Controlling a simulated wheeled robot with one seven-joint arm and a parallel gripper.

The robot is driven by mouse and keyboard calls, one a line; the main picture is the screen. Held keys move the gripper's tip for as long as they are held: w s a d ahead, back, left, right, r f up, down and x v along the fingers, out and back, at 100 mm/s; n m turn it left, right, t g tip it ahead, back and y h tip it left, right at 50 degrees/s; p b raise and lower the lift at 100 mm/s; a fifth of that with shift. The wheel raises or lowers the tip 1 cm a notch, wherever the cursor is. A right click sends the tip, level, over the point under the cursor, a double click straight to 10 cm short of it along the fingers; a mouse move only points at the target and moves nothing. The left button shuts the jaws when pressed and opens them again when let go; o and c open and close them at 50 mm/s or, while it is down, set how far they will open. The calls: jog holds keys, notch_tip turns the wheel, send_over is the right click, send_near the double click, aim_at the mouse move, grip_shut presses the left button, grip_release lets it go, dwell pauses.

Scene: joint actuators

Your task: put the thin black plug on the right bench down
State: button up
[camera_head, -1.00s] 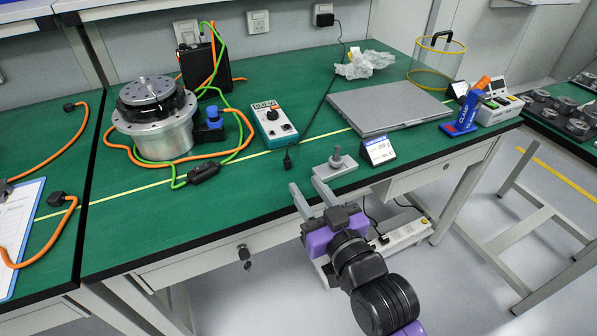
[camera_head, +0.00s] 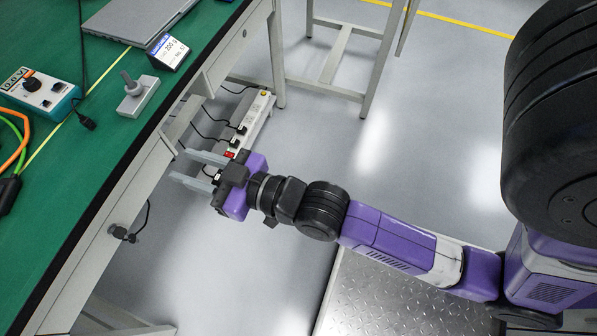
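The thin black plug (camera_head: 87,122) lies on the green bench top (camera_head: 60,195), at the end of a black cable that runs up out of view. My gripper (camera_head: 179,166) is open, with two grey fingers apart and nothing seen between them. It points left, in front of the bench's front edge, to the right of and below the plug in the picture. A clear gap separates the gripper from the plug. Whether the fingertips are above or below the bench top is hard to tell.
A grey block with an upright knob (camera_head: 136,96) and a small label stand (camera_head: 168,52) sit near the bench edge. A power strip (camera_head: 246,125) lies under the bench. Open floor (camera_head: 400,130) is on the right.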

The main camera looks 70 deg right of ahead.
jog(key=s+f+g, duration=0.1)
jog(key=s+g, duration=0.1)
jog(key=s, duration=2.1)
jog(key=shift+s+f, duration=0.2)
jog(key=shift+f, duration=0.1)
jog(key=shift+a, duration=0.1)
jog(key=shift+o, duration=0.6)
notch_tip(320, 180, up, 18)
jog(key=p, duration=1.8)
jog(key=shift+r, duration=0.2)
jog(key=shift+f, duration=0.1)
